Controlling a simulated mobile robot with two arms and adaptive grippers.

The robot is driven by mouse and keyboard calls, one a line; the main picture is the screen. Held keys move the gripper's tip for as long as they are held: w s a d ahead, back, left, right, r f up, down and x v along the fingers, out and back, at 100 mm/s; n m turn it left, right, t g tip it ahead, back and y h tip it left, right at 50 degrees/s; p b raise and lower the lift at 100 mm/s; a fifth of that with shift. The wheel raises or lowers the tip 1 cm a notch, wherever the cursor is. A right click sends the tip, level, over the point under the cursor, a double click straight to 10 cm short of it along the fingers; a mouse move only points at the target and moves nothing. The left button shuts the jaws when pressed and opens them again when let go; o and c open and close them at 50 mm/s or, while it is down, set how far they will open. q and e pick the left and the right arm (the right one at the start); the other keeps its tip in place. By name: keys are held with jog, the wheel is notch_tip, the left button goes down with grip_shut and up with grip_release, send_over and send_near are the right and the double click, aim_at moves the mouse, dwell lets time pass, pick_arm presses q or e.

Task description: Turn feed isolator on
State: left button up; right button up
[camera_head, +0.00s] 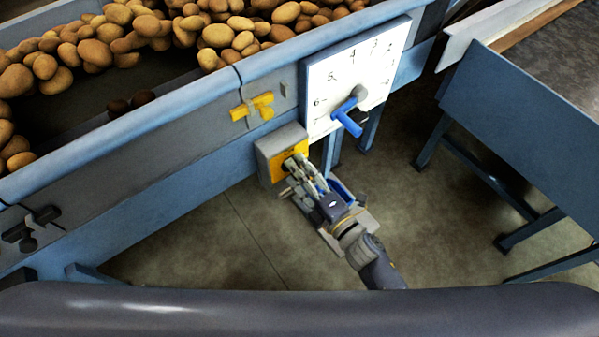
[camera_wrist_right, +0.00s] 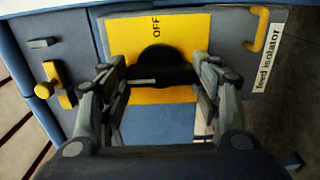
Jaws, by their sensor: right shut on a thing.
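The feed isolator (camera_head: 268,152) is a grey box with a yellow plate on the side of the blue potato machine. In the right wrist view its white "feed isolator" label (camera_wrist_right: 270,59) is at the right, and "OFF" is printed sideways on the yellow plate (camera_wrist_right: 125,40). Its black knob (camera_wrist_right: 163,58) has a bar lying across the picture between my fingers. My right gripper (camera_head: 297,169) is at the front of the box, shut on the knob; its fingers hide part of the plate. My left gripper is in neither view.
A white numbered dial (camera_head: 340,72) with a blue-and-black pointer handle (camera_head: 350,117) is just right of the isolator. A yellow lever (camera_head: 252,107) sits to its left. Potatoes (camera_head: 130,30) lie above the blue rail. A blue stand (camera_head: 520,130) is at right; open floor (camera_head: 215,240) lies below.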

jog(key=o, duration=1.1)
jog(key=shift+c, duration=0.2)
jog(key=v, duration=1.2)
